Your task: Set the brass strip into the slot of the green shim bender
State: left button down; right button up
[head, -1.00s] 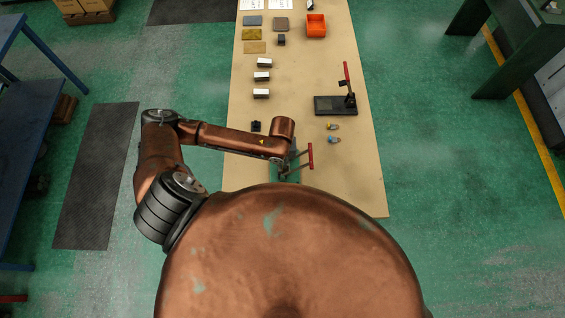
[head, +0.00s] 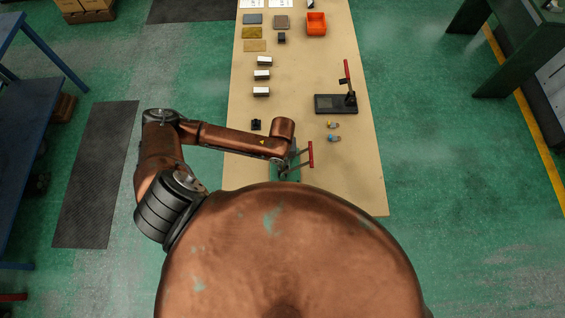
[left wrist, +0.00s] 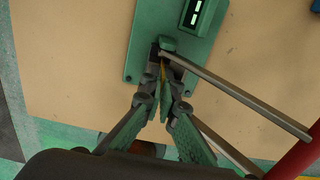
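The green shim bender (left wrist: 140,48) lies on the table under my left gripper. In the head view its red handle bar (head: 311,155) shows, with part of its green body (head: 277,172) beside my arm. My left gripper (left wrist: 165,78) is over the bender's plate, its fingers closed together. A thin yellowish edge of the brass strip (left wrist: 163,72) shows between the fingertips, close to the bender's small green block. The slot is mostly hidden by the fingers, so I cannot tell how deep the strip sits. My right gripper is in neither view.
Grey lever rods (left wrist: 250,100) of the bender run close to the right of my fingers. A black press with a red lever (head: 336,104), two small coloured parts (head: 333,139) and white-topped blocks (head: 261,91) stand farther up the table. An orange bin (head: 316,25) is at the far end.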

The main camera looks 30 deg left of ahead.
pick_arm(q)
jog(key=shift+f, duration=0.15)
jog(key=c, duration=2.1)
grip_release()
notch_tip(320, 180, up, 12)
